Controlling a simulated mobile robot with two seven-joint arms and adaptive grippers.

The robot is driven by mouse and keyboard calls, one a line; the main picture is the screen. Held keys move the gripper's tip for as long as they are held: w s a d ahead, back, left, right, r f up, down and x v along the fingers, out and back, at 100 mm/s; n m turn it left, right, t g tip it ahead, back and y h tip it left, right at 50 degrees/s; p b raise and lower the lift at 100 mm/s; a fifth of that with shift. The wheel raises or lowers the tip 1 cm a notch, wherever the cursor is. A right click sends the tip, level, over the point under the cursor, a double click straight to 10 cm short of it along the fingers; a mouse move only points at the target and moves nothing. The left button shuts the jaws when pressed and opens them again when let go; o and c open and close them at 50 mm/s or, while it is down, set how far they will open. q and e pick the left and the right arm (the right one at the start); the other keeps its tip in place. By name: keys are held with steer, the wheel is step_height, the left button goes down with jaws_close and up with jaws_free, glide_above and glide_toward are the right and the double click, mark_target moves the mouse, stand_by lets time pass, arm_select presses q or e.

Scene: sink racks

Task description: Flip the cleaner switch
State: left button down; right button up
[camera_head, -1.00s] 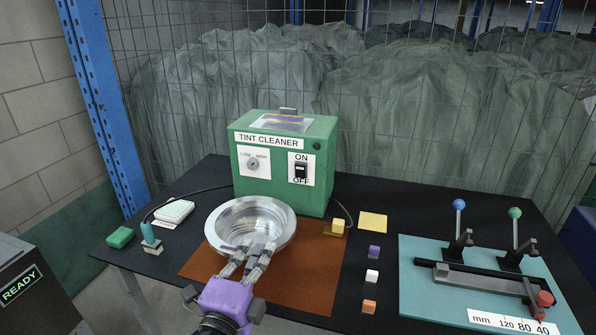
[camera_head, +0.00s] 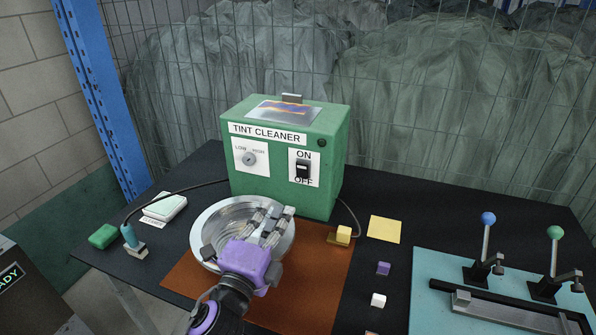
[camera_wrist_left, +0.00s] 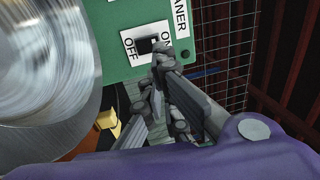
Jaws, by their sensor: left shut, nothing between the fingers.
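The green tint cleaner box (camera_head: 328,160) stands at the back of the black table. Its black switch (camera_head: 303,170) sits on a white plate on the front, between the words ON above and OFF below. I cannot tell which way it is set. My left gripper (camera_head: 275,209) is shut and empty, in front of the box, below and left of the switch, and over part of the silver bowl. In the left wrist view the gripper (camera_wrist_left: 151,82) points at the white plate, with the switch (camera_wrist_left: 146,45) just beyond the fingertips. My right gripper is out of view.
The silver bowl (camera_head: 212,216) stands on a brown mat (camera_head: 322,275) below my left gripper. A yellow block (camera_head: 343,233) is at the mat's right. Small blocks and a teal lever board (camera_head: 430,270) are further right. A cable runs left from the box.

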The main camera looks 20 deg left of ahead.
arm_select(q)
steer(key=p, duration=0.1)
glide_toward(302, 164)
steer(key=shift+w+r+p, duration=0.15)
steer(key=shift+w, duration=1)
steer(key=shift+w+r+p, duration=0.15)
steer(key=shift+w+r, duration=0.05)
steer(key=shift+w, duration=0.9)
steer(key=shift+w+r+p, duration=0.15)
steer(key=shift+w, duration=1)
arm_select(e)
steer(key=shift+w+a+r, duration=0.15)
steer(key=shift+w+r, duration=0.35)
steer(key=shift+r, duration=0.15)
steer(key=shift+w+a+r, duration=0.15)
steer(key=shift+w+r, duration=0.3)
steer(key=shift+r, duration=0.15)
arm_select(q)
steer(key=shift+d, duration=0.1)
